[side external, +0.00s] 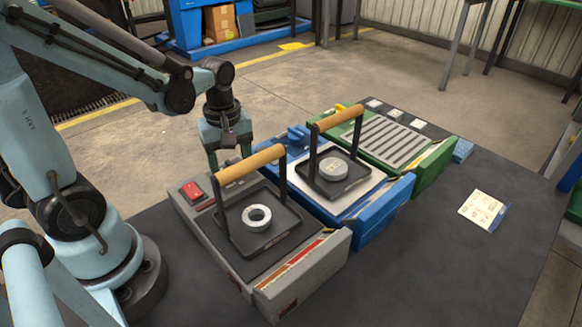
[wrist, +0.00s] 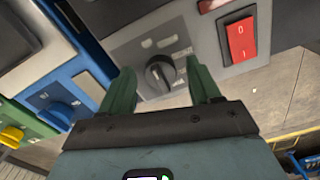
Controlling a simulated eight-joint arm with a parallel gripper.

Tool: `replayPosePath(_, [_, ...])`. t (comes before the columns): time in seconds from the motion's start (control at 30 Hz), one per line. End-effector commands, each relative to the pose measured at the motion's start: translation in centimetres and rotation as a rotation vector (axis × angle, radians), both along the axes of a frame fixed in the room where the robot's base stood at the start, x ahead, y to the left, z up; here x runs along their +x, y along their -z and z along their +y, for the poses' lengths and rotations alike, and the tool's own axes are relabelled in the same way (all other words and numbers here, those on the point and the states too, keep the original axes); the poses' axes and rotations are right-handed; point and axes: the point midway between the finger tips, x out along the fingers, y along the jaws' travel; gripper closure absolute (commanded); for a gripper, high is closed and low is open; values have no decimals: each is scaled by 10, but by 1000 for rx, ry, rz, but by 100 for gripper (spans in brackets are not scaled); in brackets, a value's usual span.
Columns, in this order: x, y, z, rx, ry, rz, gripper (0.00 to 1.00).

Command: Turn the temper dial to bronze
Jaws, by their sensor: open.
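Three dials show in the wrist view: a black dial (wrist: 160,74) on the grey unit, a blue knob (wrist: 60,114) on the blue unit and a yellow knob (wrist: 12,136) on the green unit. Their labels are too small to read, so I cannot tell which is the temper dial or its setting. My gripper (wrist: 158,84) is open, with the black dial between its fingers in the picture; contact cannot be told. In the side view my gripper (side external: 228,152) hangs behind the grey unit (side external: 300,279). The blue knob (side external: 297,136) and yellow knob (side external: 341,107) show there too.
A red switch (wrist: 241,40) sits beside the black dial. Wooden-handled trays stand on the grey and blue units, holding a pale ring (side external: 257,216) and a grey disc (side external: 334,169). The green unit (side external: 437,163) has a slatted top. A card (side external: 483,209) lies right on the dark table.

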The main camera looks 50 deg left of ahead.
Motion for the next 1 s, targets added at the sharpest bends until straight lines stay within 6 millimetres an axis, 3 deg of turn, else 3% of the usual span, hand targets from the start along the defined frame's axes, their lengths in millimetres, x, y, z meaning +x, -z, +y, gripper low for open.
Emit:
replayPosePath(0.37, [0, 3, 0, 0, 0, 0, 37])
replayPosePath(0.73, [0, 3, 0, 0, 0, 0, 94])
replayPosePath(1.0, [0, 3, 0, 0, 29, 0, 94])
